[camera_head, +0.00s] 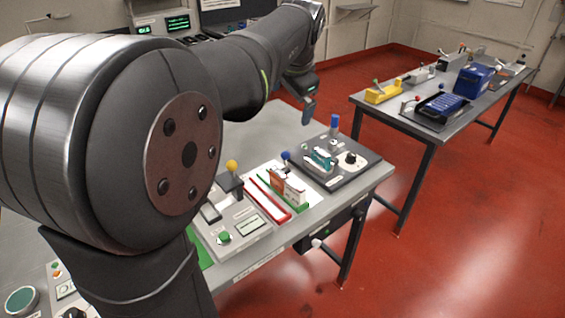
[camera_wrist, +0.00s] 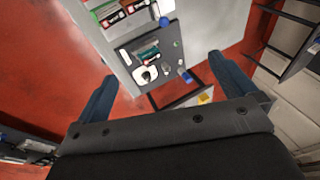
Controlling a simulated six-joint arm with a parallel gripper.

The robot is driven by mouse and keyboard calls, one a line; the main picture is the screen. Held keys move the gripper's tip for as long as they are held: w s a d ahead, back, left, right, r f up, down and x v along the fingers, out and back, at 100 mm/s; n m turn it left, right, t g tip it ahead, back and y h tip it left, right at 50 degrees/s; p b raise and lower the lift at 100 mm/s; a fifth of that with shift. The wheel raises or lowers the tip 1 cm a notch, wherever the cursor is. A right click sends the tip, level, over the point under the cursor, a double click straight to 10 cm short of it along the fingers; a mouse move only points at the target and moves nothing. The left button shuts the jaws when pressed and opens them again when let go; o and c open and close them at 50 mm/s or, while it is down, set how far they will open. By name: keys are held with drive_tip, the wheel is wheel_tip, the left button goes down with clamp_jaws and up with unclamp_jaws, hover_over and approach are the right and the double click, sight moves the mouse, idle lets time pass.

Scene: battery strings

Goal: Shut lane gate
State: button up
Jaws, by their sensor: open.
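My gripper (camera_wrist: 163,68) is open and empty, its two dark blue fingers wide apart in the wrist view. In the head view, a dark blue fingertip (camera_head: 308,112) hangs above the bench, close to a dark panel (camera_head: 362,173). The panel bears a teal block (camera_head: 321,161), a dial with a black knob (camera_head: 351,159) and an upright blue handle (camera_head: 334,124). The panel (camera_wrist: 130,52), teal block (camera_wrist: 146,49) and blue handle (camera_wrist: 184,73) also show in the wrist view, beyond and between the fingers. I cannot tell which part is the lane gate.
Beside the panel are a red-edged white tray (camera_head: 262,200), upright cards (camera_head: 287,187), a blue ball lever (camera_head: 286,156) and a yellow ball lever (camera_head: 231,166). A second table (camera_head: 408,122) with a blue box (camera_head: 472,80) stands at right. Red floor lies between the tables.

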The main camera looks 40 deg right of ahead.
drive_tip(key=shift+s+a+r, duration=0.15)
drive_tip(key=shift+s+r, duration=0.05)
drive_tip(key=shift+r, duration=0.25)
drive_tip(key=c, duration=1.1)
drive_tip(key=m+g+y, duration=0.2)
approach(286, 152)
drive_tip(key=f, duration=0.3)
drive_tip(key=w+f, duration=0.1)
drive_tip(key=f, duration=0.2)
drive_tip(key=w+f, duration=0.1)
drive_tip(key=f, duration=0.2)
drive_tip(key=shift+d+f, duration=0.25)
drive_tip(key=shift+f, duration=0.05)
clamp_jaws()
